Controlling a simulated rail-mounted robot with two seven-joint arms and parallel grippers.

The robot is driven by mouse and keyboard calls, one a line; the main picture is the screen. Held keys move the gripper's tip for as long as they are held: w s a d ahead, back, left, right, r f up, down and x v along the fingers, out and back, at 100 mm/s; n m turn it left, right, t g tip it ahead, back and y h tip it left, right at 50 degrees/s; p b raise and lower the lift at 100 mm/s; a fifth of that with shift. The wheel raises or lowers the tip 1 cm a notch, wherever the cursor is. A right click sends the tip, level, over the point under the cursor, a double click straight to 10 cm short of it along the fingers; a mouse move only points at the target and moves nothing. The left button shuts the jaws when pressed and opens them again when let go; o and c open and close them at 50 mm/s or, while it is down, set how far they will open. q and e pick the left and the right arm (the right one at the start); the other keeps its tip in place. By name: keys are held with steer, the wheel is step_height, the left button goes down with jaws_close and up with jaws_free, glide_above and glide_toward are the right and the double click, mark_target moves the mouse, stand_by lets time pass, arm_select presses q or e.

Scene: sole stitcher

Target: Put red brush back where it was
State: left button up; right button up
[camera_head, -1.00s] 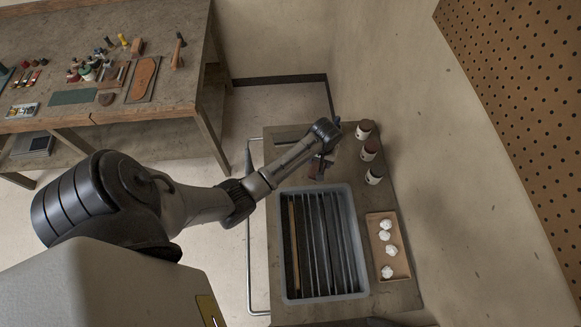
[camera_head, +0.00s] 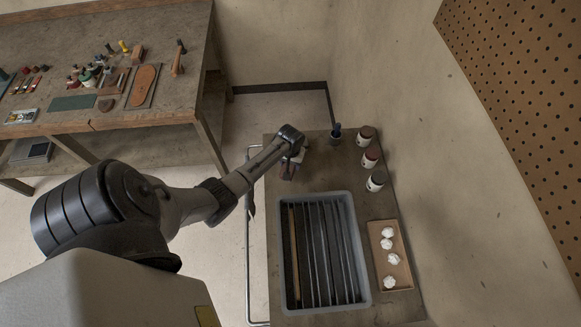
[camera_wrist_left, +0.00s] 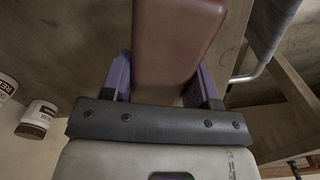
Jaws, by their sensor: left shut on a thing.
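My left gripper (camera_head: 291,166) is over the far left part of the small side table (camera_head: 315,170) in the head view. It is shut on a reddish-brown block-like thing, which I take to be the red brush (camera_wrist_left: 175,40). My right gripper is not in view.
Three jars (camera_head: 371,158) stand along the table's right side, with a small dark cup (camera_head: 336,136) holding something blue beside them. A grey tray (camera_head: 361,262) with dark bars and a wooden tray (camera_head: 406,283) of white crumpled pieces are nearer. A workbench (camera_head: 150,108) with tools stands at left.

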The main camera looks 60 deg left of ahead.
mark_target(291, 167)
arm_select(q)
steer(key=shift+f+b, duration=0.4)
steer(key=shift+f, duration=1.45)
steer(key=shift+f, duration=0.2)
steer(key=o, duration=1)
steer(key=shift+r, duration=0.1)
